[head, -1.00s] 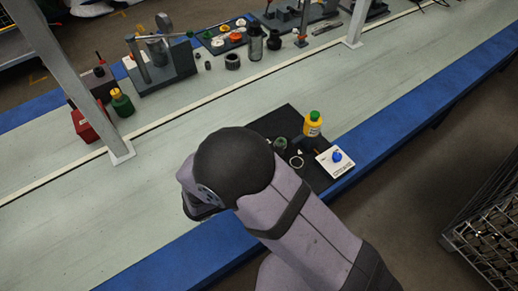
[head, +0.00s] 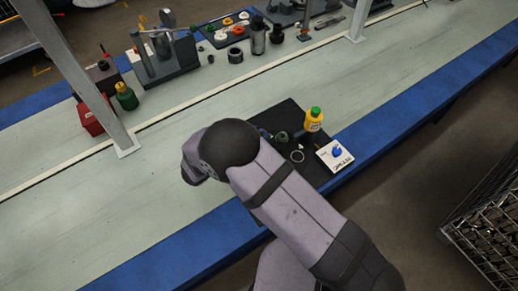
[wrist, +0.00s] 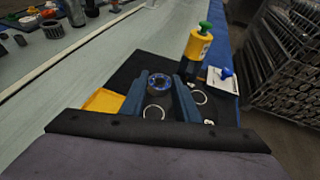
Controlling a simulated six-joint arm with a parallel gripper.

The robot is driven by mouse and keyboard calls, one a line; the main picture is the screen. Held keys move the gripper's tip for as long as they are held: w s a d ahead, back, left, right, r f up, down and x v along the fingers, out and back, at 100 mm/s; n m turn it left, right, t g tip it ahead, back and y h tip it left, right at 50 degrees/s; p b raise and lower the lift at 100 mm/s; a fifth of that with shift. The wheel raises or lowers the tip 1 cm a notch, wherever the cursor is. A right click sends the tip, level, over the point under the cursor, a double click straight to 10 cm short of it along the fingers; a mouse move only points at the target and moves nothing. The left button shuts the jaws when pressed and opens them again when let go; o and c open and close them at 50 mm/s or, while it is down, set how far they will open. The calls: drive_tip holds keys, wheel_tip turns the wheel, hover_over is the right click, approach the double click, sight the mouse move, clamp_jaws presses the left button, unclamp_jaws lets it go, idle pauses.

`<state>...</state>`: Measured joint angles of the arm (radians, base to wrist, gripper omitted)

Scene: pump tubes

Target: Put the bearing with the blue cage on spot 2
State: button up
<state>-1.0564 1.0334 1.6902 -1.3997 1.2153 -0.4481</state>
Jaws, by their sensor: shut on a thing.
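The bearing with the blue cage (wrist: 158,83) shows in the wrist view as a dark ring with blue inside. My gripper (wrist: 162,86) is shut on it, with one blue-grey finger on each side. The bearing is over the black mat (wrist: 128,76); I cannot tell whether it touches the mat. No spot number can be read. In the head view my arm hides most of the gripper.
A yellow piece (wrist: 103,101) is left of the gripper.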

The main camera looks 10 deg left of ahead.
drive_tip(key=shift+f, duration=4.1)
drive_tip(key=shift+f, duration=0.15)
drive_tip(key=o, duration=1.1)
drive_tip(key=shift+r+p, duration=0.25)
drive_tip(key=shift+p, duration=0.05)
drive_tip(key=b+v, duration=0.2)
drive_tip(key=v, duration=1)
drive_tip(key=shift+f, duration=0.15)
